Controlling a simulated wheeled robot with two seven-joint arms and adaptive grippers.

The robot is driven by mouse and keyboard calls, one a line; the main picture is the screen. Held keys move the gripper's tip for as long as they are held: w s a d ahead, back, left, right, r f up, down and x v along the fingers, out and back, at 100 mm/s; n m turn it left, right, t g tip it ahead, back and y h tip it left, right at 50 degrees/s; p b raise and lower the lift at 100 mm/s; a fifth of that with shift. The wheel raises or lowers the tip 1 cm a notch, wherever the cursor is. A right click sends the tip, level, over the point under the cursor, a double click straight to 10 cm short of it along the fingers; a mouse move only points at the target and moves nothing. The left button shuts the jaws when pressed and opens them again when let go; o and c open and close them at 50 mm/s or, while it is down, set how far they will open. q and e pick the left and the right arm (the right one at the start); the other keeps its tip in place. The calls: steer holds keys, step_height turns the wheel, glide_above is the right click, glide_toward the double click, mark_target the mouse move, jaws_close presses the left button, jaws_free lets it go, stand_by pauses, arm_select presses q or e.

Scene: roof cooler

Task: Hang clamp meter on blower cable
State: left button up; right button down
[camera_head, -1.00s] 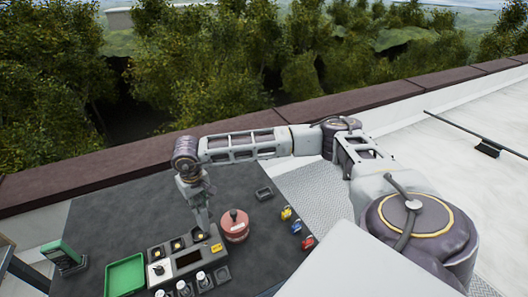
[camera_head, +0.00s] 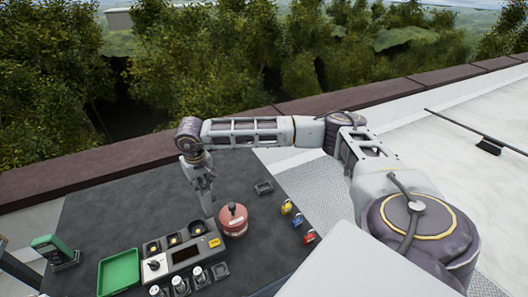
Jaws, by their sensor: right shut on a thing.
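My right gripper (camera_head: 208,212) points down over the dark table, just behind a panel block (camera_head: 186,254) and to the left of a round red object (camera_head: 233,222). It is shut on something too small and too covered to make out. A green-and-dark handheld device (camera_head: 50,249) stands upright in a holder at the left; it may be the clamp meter, but I cannot tell for sure. I cannot make out the blower cable in this view. My left gripper is not in view.
A green tray (camera_head: 119,274) lies left of the panel block. A small dark tray (camera_head: 264,187) and coloured padlocks (camera_head: 297,221) lie to the right. The dark table (camera_head: 115,212) is clear behind the panel block. A brown parapet (camera_head: 95,170) runs behind.

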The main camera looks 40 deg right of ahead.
steer(key=w+d+r+m+b, duration=0.15)
steer(key=w+d+b, duration=0.25)
steer(key=d, duration=0.5)
steer(key=s+d+r+m+g, duration=0.1)
steer(key=s+d+m, duration=0.2)
steer(key=d+m, duration=0.3)
steer(key=s+d+r+m+g+h, duration=0.1)
steer(key=d+m, duration=0.5)
steer(key=m, duration=0.6)
steer(key=shift+s+r+g, duration=0.35)
steer(key=shift+s+g, duration=0.25)
steer(key=shift+s, duration=0.35)
steer(key=shift+d+m, duration=0.1)
steer(key=shift+m, duration=0.45)
steer(key=shift+d, duration=0.1)
